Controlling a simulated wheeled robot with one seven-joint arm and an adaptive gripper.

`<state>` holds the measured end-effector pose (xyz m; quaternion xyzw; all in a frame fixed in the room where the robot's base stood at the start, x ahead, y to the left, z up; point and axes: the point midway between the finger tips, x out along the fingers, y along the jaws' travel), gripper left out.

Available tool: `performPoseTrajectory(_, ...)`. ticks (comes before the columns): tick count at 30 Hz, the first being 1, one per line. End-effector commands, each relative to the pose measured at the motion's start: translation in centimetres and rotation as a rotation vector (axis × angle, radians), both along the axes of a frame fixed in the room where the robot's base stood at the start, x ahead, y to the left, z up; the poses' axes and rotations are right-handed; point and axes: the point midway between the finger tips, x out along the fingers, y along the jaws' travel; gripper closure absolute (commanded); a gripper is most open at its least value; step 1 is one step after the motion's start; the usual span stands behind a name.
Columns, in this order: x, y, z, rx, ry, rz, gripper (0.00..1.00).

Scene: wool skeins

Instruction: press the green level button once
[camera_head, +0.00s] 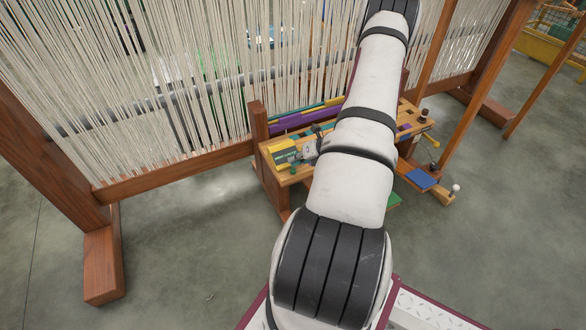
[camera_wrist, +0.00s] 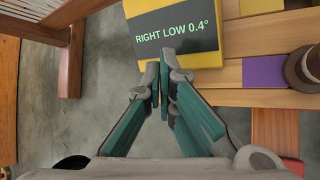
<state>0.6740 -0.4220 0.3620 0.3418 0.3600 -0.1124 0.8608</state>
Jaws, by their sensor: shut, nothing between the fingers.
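The level is a yellow box (camera_wrist: 135,8) with a dark screen (camera_wrist: 178,35) reading "RIGHT LOW 0.4°" in the wrist view. In the head view the yellow level (camera_head: 284,148) sits on the left end of a small wooden bench. A small green spot (camera_head: 293,170) shows at its near side; I cannot tell whether it is the button. No green button is clear in the wrist view. My gripper (camera_wrist: 159,74) is shut and empty, its tips overlapping the screen's lower edge in the picture. Contact cannot be told.
The wooden bench (camera_wrist: 240,72) carries a purple patch (camera_wrist: 264,71) and a brown round peg (camera_wrist: 304,68) right of the level. A large loom frame (camera_head: 180,168) with pale hanging threads stands behind. Blue (camera_head: 421,178) and green (camera_head: 394,200) pads show low at right. Open grey floor lies left.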

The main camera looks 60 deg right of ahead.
Motion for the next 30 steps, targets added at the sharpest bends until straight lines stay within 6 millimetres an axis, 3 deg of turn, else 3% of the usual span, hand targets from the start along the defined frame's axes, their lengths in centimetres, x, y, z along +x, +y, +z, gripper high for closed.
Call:
performPoseTrajectory(8, 0.0, 0.0, 0.1, 0.0, 0.0, 0.0, 1.0)
performPoseTrajectory(24, 0.0, 0.0, 4.7, -0.001, 0.001, -0.001, 1.0)
performPoseTrajectory(30, 0.0, 0.0, 5.0, 0.001, 0.0, -0.001, 1.0)
